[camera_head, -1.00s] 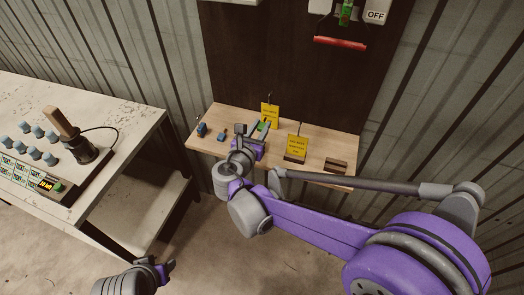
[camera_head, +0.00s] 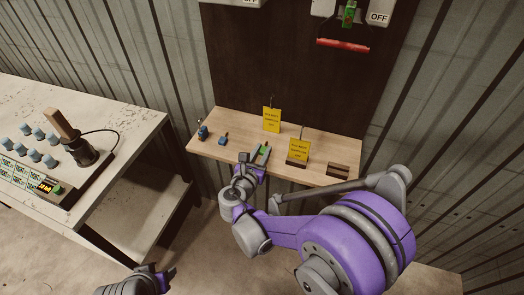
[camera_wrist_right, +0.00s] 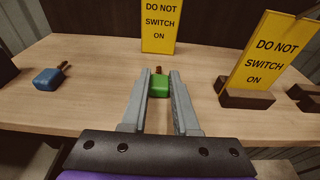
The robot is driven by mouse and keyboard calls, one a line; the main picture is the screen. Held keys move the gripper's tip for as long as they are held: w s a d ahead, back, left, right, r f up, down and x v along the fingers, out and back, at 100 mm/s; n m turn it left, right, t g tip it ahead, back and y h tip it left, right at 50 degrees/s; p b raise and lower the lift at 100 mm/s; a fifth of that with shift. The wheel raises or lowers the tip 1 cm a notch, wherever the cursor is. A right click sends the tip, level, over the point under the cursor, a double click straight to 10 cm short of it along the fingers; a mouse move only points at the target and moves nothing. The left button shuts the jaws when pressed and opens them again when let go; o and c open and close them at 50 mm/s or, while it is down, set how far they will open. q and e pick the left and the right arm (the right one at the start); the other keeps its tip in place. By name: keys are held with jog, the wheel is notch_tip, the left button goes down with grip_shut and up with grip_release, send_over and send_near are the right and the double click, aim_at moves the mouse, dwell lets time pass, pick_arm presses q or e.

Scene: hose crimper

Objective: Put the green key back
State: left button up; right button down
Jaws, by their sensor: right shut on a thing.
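In the head view, the key (camera_head: 263,151) shows small between the fingers of my right gripper (camera_head: 258,155), at the front part of the wooden shelf (camera_head: 315,178). Whether the key touches the shelf is hard to tell. My left gripper (camera_head: 165,277) is at the bottom left, away from the shelf; its fingers are too small to read.
Two blue keys (camera_head: 203,131) (camera_head: 223,139) lie on the shelf's left. Yellow "do not switch on" signs (camera_head: 271,119) (camera_head: 299,150) and a wooden block (camera_head: 337,170) stand there too. A panel above holds a green item (camera_head: 349,15) and a red handle (camera_head: 343,44). A control table is left.

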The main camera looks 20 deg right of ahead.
jog(key=c, duration=0.7)
grip_release()
jog(key=shift+f, duration=0.1)
jog(key=shift+r, duration=0.3)
jog(key=v, duration=1.2)
jog(key=s+d+f+m+g+y, duration=0.1)
jog(key=s+d+f+m+g, duration=0.1)
jog(key=s+d+m+g, duration=0.25)
jog(key=s+d+f+m+g+y, duration=0.2)
jog(key=s+d+f+m, duration=0.1)
jog(key=d+m, duration=0.4)
jog(key=s+m+y, duration=0.2)
jog(key=s+m, duration=0.1)
jog(key=m, duration=0.3)
jog(key=s+a+f+m+g+y, duration=0.1)
jog(key=s+m+y, duration=0.1)
jog(key=s+m, duration=0.2)
jog(key=s+a+m+y, duration=0.1)
jog(key=s+m, duration=0.3)
jog(key=m, duration=0.3)
jog(key=shift+s+f+m+g+y, duration=0.1)
jog(key=shift+f+m+g+y, duration=0.15)
jog(key=shift+m+y, duration=0.15)
